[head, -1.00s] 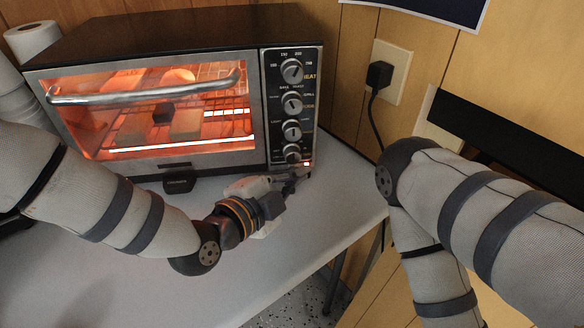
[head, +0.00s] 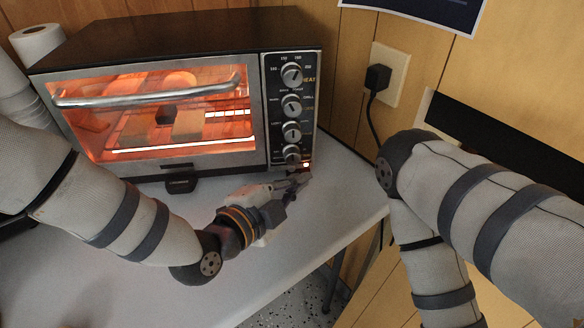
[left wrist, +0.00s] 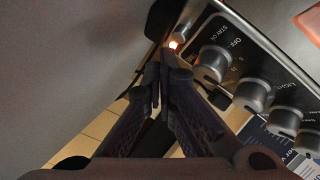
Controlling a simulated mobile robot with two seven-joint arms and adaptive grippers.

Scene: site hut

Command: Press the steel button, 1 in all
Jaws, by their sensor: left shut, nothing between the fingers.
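The toaster oven (head: 150,40) stands on the table, with a dark control panel (head: 305,85) at its right side. A small lit spot (head: 306,165) glows at the panel's bottom corner; it also shows in the left wrist view (left wrist: 174,44). I cannot make out a separate steel button; the fingers may hide it. My left gripper (head: 304,178) is shut and empty, its tips just in front of and below the lit spot. In the left wrist view the fingertips (left wrist: 164,62) lie together close to the glow; contact cannot be told. My right gripper is out of view.
Several knobs run up the panel, the lowest (left wrist: 211,63) close to my fingertips. The oven door has a steel handle (head: 150,92). A black plug (head: 378,76) sits in the wall outlet. The table (head: 330,200) is clear to the right of my gripper.

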